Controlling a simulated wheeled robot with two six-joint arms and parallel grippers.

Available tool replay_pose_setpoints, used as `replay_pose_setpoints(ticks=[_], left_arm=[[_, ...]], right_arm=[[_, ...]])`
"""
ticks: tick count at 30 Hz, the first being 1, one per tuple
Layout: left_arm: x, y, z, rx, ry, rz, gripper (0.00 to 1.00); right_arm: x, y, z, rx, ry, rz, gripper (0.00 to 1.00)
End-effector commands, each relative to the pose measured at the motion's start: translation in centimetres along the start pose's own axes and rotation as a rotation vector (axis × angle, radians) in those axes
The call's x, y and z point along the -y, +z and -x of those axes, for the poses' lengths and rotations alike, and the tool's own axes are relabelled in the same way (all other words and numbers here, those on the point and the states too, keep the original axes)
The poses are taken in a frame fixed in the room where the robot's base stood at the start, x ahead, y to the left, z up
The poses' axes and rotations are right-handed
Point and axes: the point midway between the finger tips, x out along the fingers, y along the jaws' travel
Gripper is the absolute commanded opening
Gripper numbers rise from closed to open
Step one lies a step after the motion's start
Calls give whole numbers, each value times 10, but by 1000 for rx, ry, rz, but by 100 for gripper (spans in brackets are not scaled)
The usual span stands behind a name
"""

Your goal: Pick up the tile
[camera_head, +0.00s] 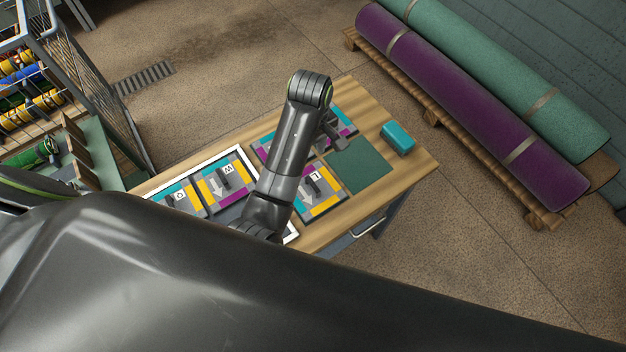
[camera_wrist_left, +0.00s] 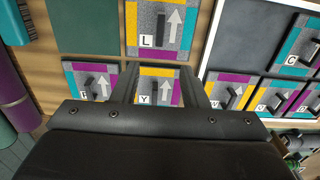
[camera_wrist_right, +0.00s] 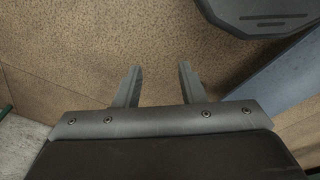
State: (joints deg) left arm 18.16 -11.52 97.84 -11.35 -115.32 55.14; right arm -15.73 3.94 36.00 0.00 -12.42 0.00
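Square tiles in grey, teal, yellow and purple, each with a raised dark handle, a white arrow and a letter, lie on the wooden table (camera_head: 410,168). Tile L (camera_head: 322,192) also shows in the left wrist view (camera_wrist_left: 160,38). My left gripper (camera_head: 332,137) is open and empty over the back tiles. In its wrist view, the fingers (camera_wrist_left: 160,78) stand apart on either side of tile Y's handle (camera_wrist_left: 155,93); the body hides the tile's lower part. Another tile (camera_wrist_left: 92,78) lies beside Y. My right gripper (camera_wrist_right: 159,72) is open and empty above bare floor.
A white-framed tray (camera_head: 207,160) holds several tiles at the left of the table. Rolled rugs (camera_head: 470,110) rest on a pallet; a wire rack (camera_head: 95,85) stands left. My dark arm blocks the foreground.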

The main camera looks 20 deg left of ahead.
Motion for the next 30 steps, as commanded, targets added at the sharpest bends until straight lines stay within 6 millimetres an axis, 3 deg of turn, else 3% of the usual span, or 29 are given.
replay_pose_setpoints(ticks=[1,3,7,11,15,18,30], left_arm=[[0,0,-13,0,0,0,40],[0,0,-22,0,0,0,40],[1,0,-48,1,-4,-1,40],[1,0,-72,1,-6,-1,40],[1,0,-95,1,-3,-1,40],[0,0,-106,0,-1,-1,40],[-1,0,-134,0,-3,-1,40]], right_arm=[[-5,17,-12,23,7,0,36],[-10,36,-18,49,15,0,36],[-18,57,-19,80,24,1,36],[-18,49,-11,70,24,2,36],[-14,20,-11,25,18,4,36],[-8,9,-11,8,11,3,36],[-4,32,0,45,5,-4,36]])
